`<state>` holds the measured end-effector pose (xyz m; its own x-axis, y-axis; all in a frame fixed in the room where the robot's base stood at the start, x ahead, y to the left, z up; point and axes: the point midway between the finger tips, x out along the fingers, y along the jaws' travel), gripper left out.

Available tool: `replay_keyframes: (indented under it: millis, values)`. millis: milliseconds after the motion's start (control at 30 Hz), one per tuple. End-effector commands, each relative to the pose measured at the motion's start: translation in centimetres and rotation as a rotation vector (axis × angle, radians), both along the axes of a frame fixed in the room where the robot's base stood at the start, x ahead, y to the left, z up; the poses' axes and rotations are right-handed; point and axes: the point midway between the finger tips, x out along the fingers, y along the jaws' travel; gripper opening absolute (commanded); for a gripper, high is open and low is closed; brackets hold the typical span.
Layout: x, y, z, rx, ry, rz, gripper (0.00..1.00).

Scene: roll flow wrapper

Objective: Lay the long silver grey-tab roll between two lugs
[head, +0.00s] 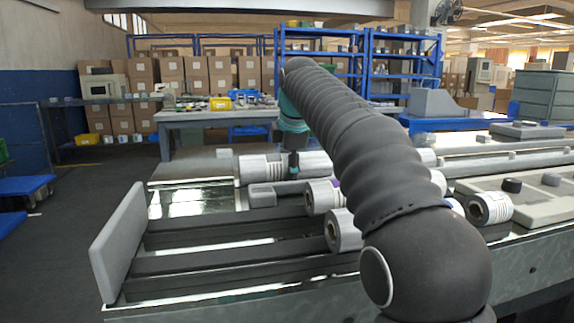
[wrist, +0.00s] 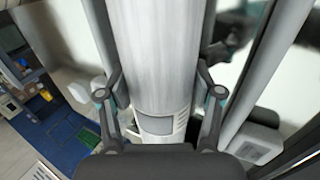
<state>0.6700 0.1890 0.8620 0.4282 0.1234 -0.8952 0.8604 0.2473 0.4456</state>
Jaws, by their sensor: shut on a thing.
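My gripper (head: 293,163) is shut on a long silver roll (head: 258,169), with its fingers on both sides of the roll. The roll lies crosswise in the head view, just above or on the machine bed; I cannot tell whether it touches. In the wrist view the silver roll (wrist: 152,60) runs up between the fingers of my gripper (wrist: 156,45). A grey tab (wrist: 158,124) shows on the roll near the palm. A grey raised lug (head: 262,196) stands on the conveyor in front of the roll. Other lugs are partly hidden behind my arm.
An upright grey plate (head: 117,243) closes the near left end. A worktable (head: 190,117) stands behind.

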Motion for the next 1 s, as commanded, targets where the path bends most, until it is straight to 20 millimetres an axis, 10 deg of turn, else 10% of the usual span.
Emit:
replay_keyframes:
  millis: [367,400,500,1000]
  values:
    - [0.0,0.0,-0.4,0.001,-0.004,0.000,0.00]
    - [0.0,0.0,-0.4,0.001,-0.004,0.000,0.75]
    - [0.0,0.0,-0.4,0.001,-0.003,0.000,0.95]
    - [-0.6,-0.1,0.7,0.000,-0.001,0.000,0.95]
